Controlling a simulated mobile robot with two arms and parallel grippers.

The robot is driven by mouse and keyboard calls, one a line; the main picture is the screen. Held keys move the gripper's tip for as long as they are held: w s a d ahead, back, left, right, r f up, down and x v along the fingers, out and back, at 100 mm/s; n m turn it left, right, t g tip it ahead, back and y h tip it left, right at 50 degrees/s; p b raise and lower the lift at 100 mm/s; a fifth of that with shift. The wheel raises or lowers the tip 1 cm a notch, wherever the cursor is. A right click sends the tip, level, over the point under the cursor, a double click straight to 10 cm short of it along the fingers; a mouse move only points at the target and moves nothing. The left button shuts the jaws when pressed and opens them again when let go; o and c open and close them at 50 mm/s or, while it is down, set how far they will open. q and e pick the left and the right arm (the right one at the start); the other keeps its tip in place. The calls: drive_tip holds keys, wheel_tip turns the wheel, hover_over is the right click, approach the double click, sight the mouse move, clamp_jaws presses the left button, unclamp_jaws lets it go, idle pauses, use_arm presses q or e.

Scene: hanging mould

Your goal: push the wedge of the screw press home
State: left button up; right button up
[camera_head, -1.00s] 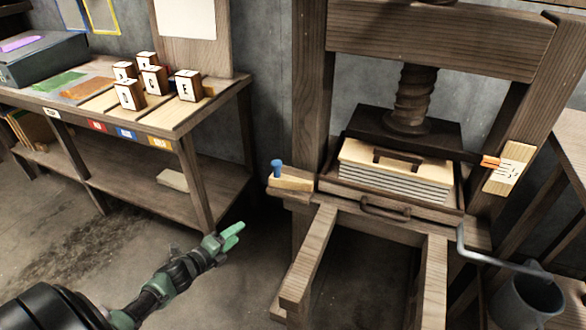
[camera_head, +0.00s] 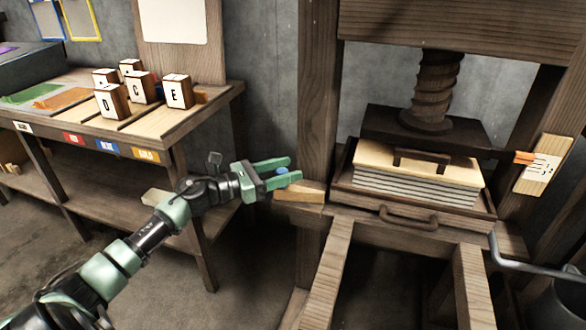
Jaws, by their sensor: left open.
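The screw press (camera_head: 316,130) stands on the right, with its thick wooden screw (camera_head: 433,90) and dark pressing plate (camera_head: 400,128) over a stack of sheets (camera_head: 415,185) with a pale board on top. The wedge (camera_head: 302,192), a pale wooden block, sticks out to the left at the foot of the press's left post. Its blue peg (camera_head: 282,170) shows partly between the green fingers of my left gripper (camera_head: 284,170). The gripper is open, its fingers on either side of the peg; whether they touch it I cannot tell. My right gripper is out of view.
A workbench (camera_head: 190,113) with several lettered blocks (camera_head: 140,88) stands at the left behind my arm. A drawer handle (camera_head: 408,217) sticks out from the press bed. A grey crank (camera_head: 530,268) and bucket (camera_head: 555,300) are at the lower right.

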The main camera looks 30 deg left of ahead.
use_arm(q)
drive_tip(key=shift+x, duration=1.1)
clamp_jaws()
idle(0.7)
